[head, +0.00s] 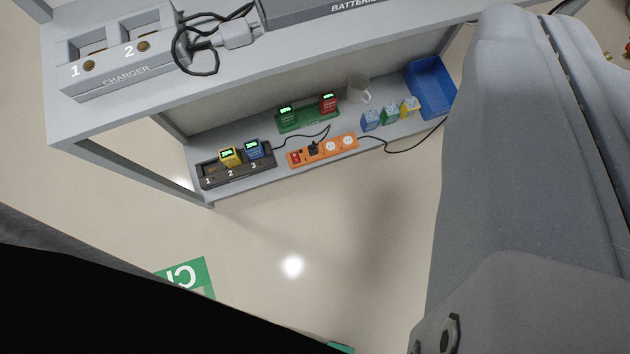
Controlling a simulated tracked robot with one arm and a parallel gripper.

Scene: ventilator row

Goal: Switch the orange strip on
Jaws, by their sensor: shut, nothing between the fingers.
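The orange strip (322,151) lies on the lower shelf, along its front edge. Its red switch (295,158) is at the left end; it is too small to tell which way it is set. A black plug (313,149) sits in the socket beside the switch, and two white sockets to its right are empty. A dark cable leaves the strip's right end. My gripper's fingers do not show; my large grey arm part fills the right side of the picture.
A dark charger (238,173) with yellow and blue batteries stands left of the strip. Behind it is a green holder (293,121). Small boxes (390,115), a mug (358,88) and a blue bin (432,87) stand to the right. The upper shelf (270,67) overhangs; open floor lies in front.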

